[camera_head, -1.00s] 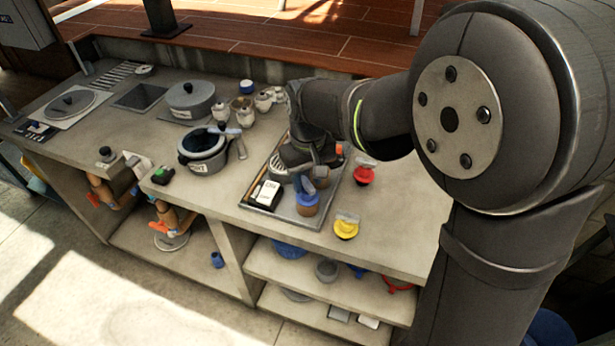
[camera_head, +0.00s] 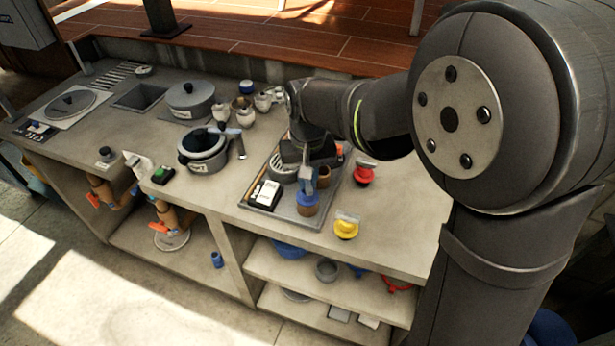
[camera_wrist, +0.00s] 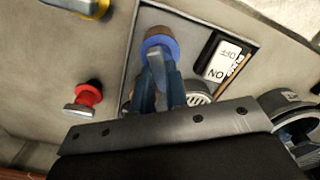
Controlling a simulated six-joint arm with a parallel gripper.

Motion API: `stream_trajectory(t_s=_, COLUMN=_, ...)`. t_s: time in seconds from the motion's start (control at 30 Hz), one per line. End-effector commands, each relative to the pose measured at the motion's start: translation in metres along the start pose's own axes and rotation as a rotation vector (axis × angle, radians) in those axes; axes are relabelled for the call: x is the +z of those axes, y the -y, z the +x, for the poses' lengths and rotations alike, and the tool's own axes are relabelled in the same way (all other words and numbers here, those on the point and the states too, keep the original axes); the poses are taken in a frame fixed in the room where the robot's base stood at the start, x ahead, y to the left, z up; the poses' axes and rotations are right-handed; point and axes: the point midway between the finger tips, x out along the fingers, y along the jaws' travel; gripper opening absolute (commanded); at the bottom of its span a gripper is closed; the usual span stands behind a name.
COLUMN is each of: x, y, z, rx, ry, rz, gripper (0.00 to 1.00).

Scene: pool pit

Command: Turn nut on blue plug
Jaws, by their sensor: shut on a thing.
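The blue plug (camera_head: 307,198) stands on the front right part of a grey tray (camera_head: 285,214). Its blue top with a brown rim also shows in the wrist view (camera_wrist: 160,41). A flat grey nut handle (camera_wrist: 157,66) rises from the plug. My gripper (camera_head: 308,183) is above the plug, with its fingers pointing down. In the wrist view my gripper (camera_wrist: 161,80) has its two dark blue fingers on either side of the handle, shut on it. The fingers hide part of the handle.
A black-and-white switch box (camera_head: 266,194) and a round grated part (camera_head: 284,164) share the tray. A red plug (camera_head: 364,173) and a yellow plug (camera_head: 346,227) stand right of it. A pot (camera_head: 204,150) stands to the left.

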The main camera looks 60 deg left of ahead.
Motion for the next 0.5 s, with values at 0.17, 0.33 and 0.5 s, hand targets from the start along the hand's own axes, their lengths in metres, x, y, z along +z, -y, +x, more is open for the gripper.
stream_trajectory(t_s=0.17, x=-0.0001, y=0.0000, z=-0.0002, rx=0.000, ry=-0.001, rz=0.016, gripper=0.00)
stream_trajectory(t_s=0.33, x=-0.0001, y=0.0000, z=-0.0003, rx=0.000, ry=-0.001, rz=0.015, gripper=0.00)
stream_trajectory(t_s=0.5, x=-0.0001, y=0.0000, z=-0.0002, rx=0.000, ry=0.000, rz=0.014, gripper=0.36)
